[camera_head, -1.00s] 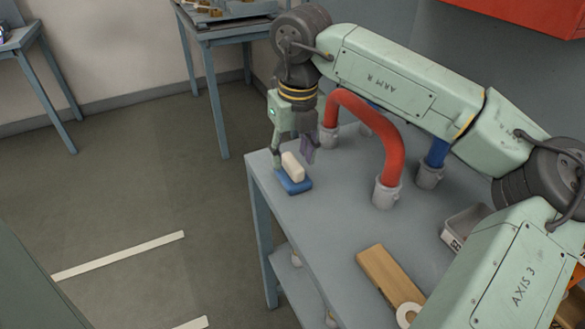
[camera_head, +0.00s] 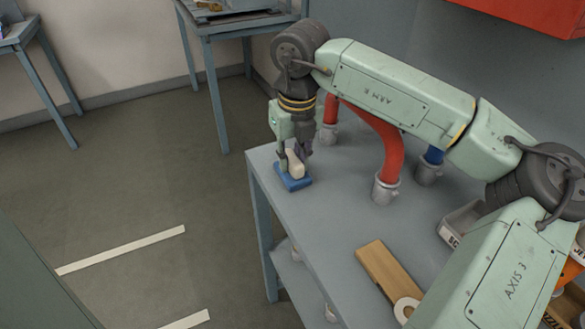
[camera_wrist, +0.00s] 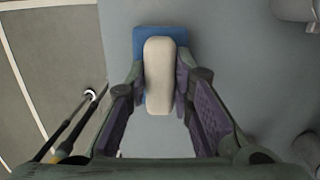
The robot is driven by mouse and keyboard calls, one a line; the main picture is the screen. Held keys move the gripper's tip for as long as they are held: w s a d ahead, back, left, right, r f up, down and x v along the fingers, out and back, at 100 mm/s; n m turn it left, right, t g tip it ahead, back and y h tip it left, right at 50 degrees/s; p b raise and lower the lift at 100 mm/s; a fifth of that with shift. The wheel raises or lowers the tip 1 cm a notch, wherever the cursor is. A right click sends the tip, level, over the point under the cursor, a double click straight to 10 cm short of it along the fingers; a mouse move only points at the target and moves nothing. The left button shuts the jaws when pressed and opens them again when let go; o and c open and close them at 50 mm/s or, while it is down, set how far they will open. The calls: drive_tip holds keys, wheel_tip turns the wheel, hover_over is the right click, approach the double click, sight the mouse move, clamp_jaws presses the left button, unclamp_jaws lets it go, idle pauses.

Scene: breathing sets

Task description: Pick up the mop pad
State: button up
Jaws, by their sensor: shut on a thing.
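The gripper is shut on the cream block. The blue base appears to rest on the table; a small gap cannot be ruled out.
A red hose (camera_head: 385,140) with grey end fittings arches on the table (camera_head: 330,225) just right of the gripper. A wooden board (camera_head: 388,274) and a white ring (camera_head: 405,309) lie nearer the front. A grey box (camera_head: 458,222) stands at right. Open floor lies left.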

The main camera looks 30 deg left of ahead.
sight(290, 161)
clamp_jaws()
drive_tip(key=shift+r, duration=0.45)
drive_tip(key=shift+s+d+r+b, duration=0.1)
drive_tip(key=shift+s+r+b, duration=0.2)
drive_tip(key=shift+r+b, duration=0.25)
drive_tip(key=shift+s+r+b, duration=0.3)
drive_tip(key=shift+r+b, duration=0.15)
drive_tip(key=shift+r, duration=0.2)
drive_tip(key=s+d+r+b, duration=0.1)
drive_tip(key=s+d+b, duration=0.1)
drive_tip(key=s, duration=1.2)
drive_tip(key=shift+s+r+b, duration=0.35)
drive_tip(key=shift+b, duration=0.55)
drive_tip(key=shift+d, duration=0.1)
